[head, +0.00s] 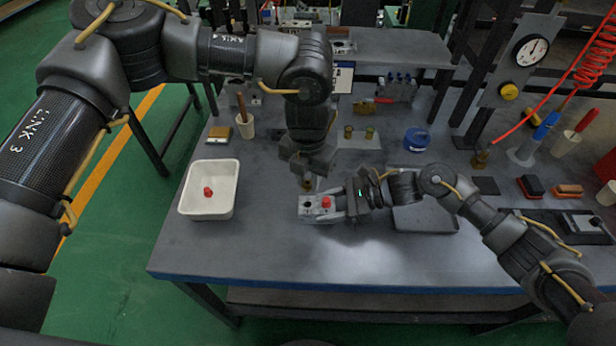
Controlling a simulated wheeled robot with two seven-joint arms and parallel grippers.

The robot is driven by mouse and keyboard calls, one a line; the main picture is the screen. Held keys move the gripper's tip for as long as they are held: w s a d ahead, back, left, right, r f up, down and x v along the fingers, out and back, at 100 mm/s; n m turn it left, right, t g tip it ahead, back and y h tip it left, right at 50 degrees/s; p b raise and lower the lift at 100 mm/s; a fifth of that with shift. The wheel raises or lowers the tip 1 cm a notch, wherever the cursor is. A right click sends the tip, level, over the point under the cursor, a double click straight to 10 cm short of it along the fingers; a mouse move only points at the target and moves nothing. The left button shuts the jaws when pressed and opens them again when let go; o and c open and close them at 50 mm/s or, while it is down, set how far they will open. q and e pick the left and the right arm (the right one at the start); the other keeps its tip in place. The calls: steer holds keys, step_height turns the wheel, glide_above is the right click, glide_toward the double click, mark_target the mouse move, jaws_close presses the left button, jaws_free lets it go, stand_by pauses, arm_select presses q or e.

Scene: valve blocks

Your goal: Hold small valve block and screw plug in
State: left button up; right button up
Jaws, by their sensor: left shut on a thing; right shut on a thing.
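The small valve block (312,210) is a light grey metal block on the table near the middle, with a red cap (326,202) on its right part. My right gripper (337,207) comes from the right and is shut on the valve block. My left gripper (307,181) points down from above, directly over the block's left part. It is shut on a small brownish plug (307,186). The plug is mostly hidden by the fingers, and I cannot tell whether it touches the block or how deep it sits.
A white tray (190,206) with a red cap (208,192) stands on the left. Two brass plugs (369,133) stand on a grey pad behind. A grey tray (440,222) lies under my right arm. A blue tape roll (417,138) lies behind. The front table strip is clear.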

mark_target(308, 191)
arm_select(q)
steer(key=shift+f, duration=2.4)
steer(key=shift+f, duration=0.95)
steer(key=m, duration=2.1)
steer(key=shift+m, duration=0.4)
